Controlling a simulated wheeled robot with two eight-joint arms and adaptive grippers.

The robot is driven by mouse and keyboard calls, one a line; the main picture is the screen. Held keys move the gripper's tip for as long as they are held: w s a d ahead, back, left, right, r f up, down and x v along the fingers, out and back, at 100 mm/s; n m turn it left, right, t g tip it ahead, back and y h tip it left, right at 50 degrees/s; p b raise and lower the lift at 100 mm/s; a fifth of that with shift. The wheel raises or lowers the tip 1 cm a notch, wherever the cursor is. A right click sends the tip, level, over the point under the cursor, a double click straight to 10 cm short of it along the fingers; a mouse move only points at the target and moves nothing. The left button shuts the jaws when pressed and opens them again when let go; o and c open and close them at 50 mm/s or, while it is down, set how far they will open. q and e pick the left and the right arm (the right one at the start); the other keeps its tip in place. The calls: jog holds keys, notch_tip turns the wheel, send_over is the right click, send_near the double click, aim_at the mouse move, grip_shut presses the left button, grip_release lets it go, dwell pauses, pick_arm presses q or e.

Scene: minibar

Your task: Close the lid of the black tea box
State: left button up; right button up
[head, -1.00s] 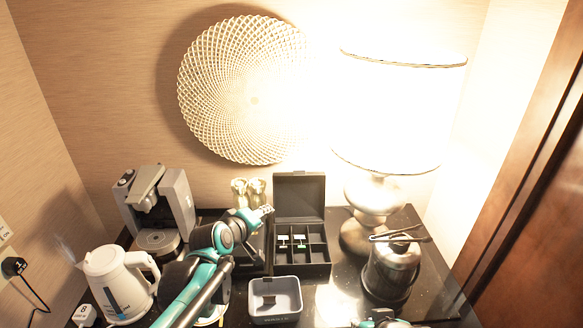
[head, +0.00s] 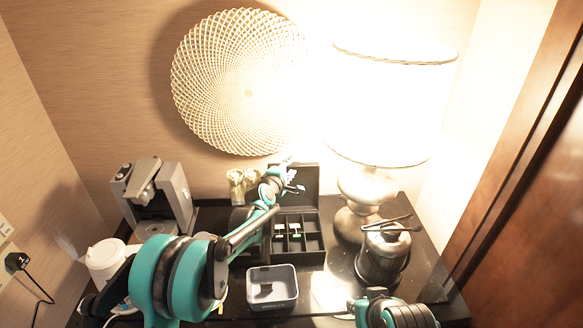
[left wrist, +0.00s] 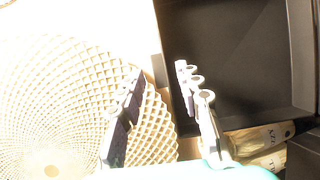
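The black tea box stands open at the back of the counter, its divided tray (head: 298,258) facing up with several tea packets in it. Its lid (head: 306,180) stands upright at the back; my left gripper hides part of it. In the left wrist view the lid's dark inner face (left wrist: 245,65) fills the upper right. My left gripper (head: 292,182) is open and empty at the lid's upper left. In the left wrist view its fingers (left wrist: 162,112) are apart, with the lid's edge showing between them. Whether they touch it I cannot tell. My right gripper cannot be made out.
A grey bin (head: 272,300) stands in front of the box. A metal pot (head: 382,255) and a lamp (head: 360,190) stand right of it. A coffee machine (head: 157,195) and white kettle (head: 104,258) are at left. Small bottles (head: 236,184) stand behind my left arm.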

pick_arm(q)
jog(key=shift+w+d+f, duration=0.1)
jog(key=shift+w+d, duration=0.1)
jog(key=shift+w, duration=0.35)
jog(key=shift+c, duration=0.2)
grip_shut()
jog(key=shift+s, duration=0.1)
